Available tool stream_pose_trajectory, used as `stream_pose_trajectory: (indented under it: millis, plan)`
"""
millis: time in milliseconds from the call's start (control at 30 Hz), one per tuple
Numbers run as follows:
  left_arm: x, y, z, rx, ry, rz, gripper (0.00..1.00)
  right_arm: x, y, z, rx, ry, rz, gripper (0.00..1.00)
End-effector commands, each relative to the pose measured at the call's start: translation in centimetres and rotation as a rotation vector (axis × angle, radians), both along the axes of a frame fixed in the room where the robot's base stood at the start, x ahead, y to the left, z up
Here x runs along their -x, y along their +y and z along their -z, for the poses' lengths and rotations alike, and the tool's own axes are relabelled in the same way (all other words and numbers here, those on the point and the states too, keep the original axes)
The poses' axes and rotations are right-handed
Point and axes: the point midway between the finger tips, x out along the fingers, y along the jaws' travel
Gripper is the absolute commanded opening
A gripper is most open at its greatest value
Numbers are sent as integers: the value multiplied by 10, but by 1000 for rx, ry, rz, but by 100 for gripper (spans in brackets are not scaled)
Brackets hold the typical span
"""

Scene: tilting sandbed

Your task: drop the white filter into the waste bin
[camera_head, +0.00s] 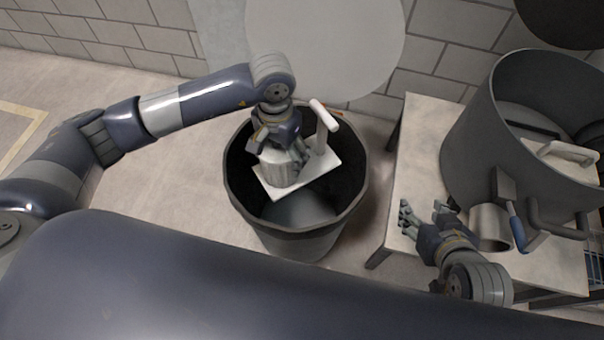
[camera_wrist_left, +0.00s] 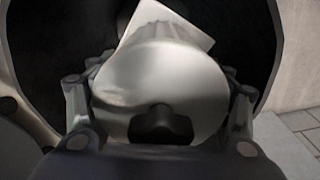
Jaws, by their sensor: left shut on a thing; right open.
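The white filter (camera_head: 278,170) is a ribbed, pale cylinder held in my left gripper (camera_head: 279,150) over the mouth of the dark grey waste bin (camera_head: 290,243). The left wrist view shows its round end (camera_wrist_left: 160,80) close up, between the two fingers of my left gripper (camera_wrist_left: 158,105). A white square plate (camera_head: 318,165) with a T-shaped handle (camera_head: 325,118) lies just behind the filter. I cannot tell whether plate and filter are joined. My right gripper (camera_head: 423,208) is open and empty above the table at the right.
A pale table (camera_head: 420,140) stands right of the bin. It carries a large grey pot (camera_head: 475,130) with a white handle (camera_head: 568,151) inside, and a small metal cup (camera_head: 490,227). A block wall (camera_head: 100,40) is behind; the floor at the left is clear.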

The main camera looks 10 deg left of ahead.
Motion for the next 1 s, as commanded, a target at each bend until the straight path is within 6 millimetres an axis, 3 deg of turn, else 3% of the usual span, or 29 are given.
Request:
stream_pose_trajectory:
  millis: [167, 200, 300, 767, 1000]
  plan:
    - [-1, 0, -1, 2, -3, 0, 32, 0, 0, 0, 0, 0, 0, 51]
    - [-1, 0, -1, 2, -3, 0, 76, 0, 0, 0, 0, 0, 0, 51]
    - [-1, 0, -1, 2, -2, 0, 95, 0, 0, 0, 0, 0, 0, 51]
    - [0, 0, -3, -1, -1, 0, 95, 1, 0, 1, 0, 4, 1, 51]
    - [-2, 0, -43, 1, -8, 1, 95, 1, 0, 0, 0, 3, 1, 51]
